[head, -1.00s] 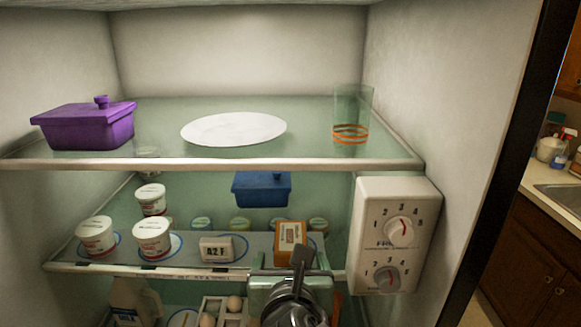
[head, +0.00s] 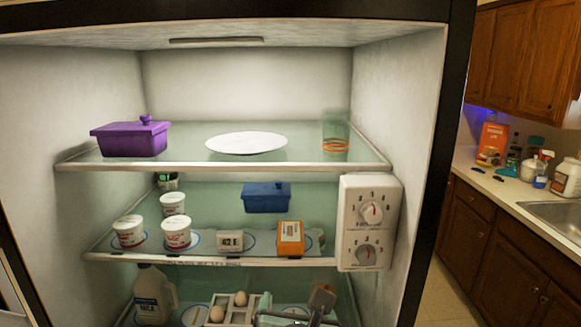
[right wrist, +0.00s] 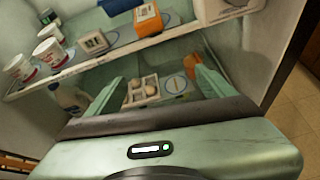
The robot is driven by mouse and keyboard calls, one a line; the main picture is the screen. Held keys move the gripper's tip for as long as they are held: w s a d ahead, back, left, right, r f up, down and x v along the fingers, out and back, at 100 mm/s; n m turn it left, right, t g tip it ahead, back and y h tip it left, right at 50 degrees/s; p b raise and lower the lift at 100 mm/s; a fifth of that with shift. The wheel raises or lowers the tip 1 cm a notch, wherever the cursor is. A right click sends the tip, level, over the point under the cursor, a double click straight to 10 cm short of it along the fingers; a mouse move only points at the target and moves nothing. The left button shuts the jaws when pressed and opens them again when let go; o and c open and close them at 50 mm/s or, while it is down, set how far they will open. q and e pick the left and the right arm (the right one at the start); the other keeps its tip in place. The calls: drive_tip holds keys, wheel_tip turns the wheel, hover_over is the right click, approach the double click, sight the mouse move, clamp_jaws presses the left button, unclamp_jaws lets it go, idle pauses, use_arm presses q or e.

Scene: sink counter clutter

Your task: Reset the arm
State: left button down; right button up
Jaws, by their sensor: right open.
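My right gripper (head: 292,310) shows at the bottom edge of the head view, in front of the fridge's lower shelf. In the right wrist view its two pale green fingers (right wrist: 155,75) stand wide apart with nothing between the tips. Beyond them is an egg tray (right wrist: 128,101) with several eggs, also seen in the head view (head: 226,322). Most of my right arm is hidden below the head view. My left gripper is not in view.
The open fridge holds a purple lidded dish (head: 130,139), white plate (head: 246,143), glass (head: 336,135), white tubs (head: 176,232), blue dish (head: 267,198), orange box (head: 290,238) and milk jug (head: 152,295). A dial box (head: 368,222) juts out at right. A sink counter (head: 500,188) stands farther right.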

drive_tip(key=s+d+f+m+g, duration=0.3)
drive_tip(key=d+f+m, duration=0.1)
drive_tip(key=f+m, duration=0.45)
drive_tip(key=s+d+f+m+g, duration=0.25)
drive_tip(key=d+f+m, duration=0.25)
drive_tip(key=f+m, duration=0.3)
drive_tip(key=s+d+f+m+g, duration=0.2)
drive_tip(key=s+d+f+m, duration=0.35)
drive_tip(key=s+m, duration=0.25)
drive_tip(key=s+d+f+m+g, duration=0.2)
drive_tip(key=s+d+f+m, duration=0.3)
drive_tip(key=s+f+m, duration=0.25)
wheel_tip(320, 180, down, 30)
drive_tip(key=s+g+b, duration=0.1)
drive_tip(key=s+b, duration=0.1)
drive_tip(key=b, duration=0.4)
use_arm(q)
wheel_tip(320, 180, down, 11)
drive_tip(key=b, duration=0.5)
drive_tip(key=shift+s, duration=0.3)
use_arm(e)
drive_tip(key=s+d+f, duration=0.1)
drive_tip(key=s+f, duration=0.7)
drive_tip(key=f, duration=0.3)
drive_tip(key=s+d+f+g, duration=0.1)
drive_tip(key=s+d+f, duration=0.1)
drive_tip(key=s+f, duration=0.7)
wheel_tip(320, 180, down, 3)
drive_tip(key=shift+s+r, duration=0.15)
drive_tip(key=shift+s, duration=0.15)
